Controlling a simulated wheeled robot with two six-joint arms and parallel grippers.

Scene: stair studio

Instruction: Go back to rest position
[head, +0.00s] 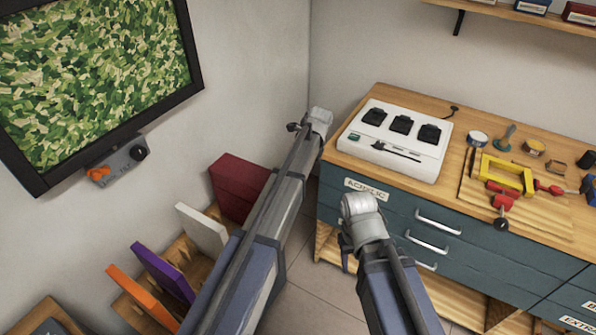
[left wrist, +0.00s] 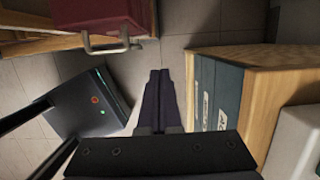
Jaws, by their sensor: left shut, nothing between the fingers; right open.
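My left arm reaches up the middle of the head view, its grey wrist end near the corner beside the workbench. My left gripper (left wrist: 158,76) shows in the left wrist view with its two dark fingers together, pointing down at the floor, nothing between them. My right arm comes in from the bottom of the head view. My right gripper (head: 346,256) hangs below its pale wrist in front of the bench drawers. It is open, small and partly hidden by the wrist, and I see nothing held in it.
The workbench (head: 455,222) stands at the right with a white charger box (head: 392,152), a yellow clamp (head: 505,174) and other tools on top. A red case (head: 238,186) and coloured panels stand by the left wall. A screen (head: 95,80) hangs above. Tiled floor (head: 312,306) shows between.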

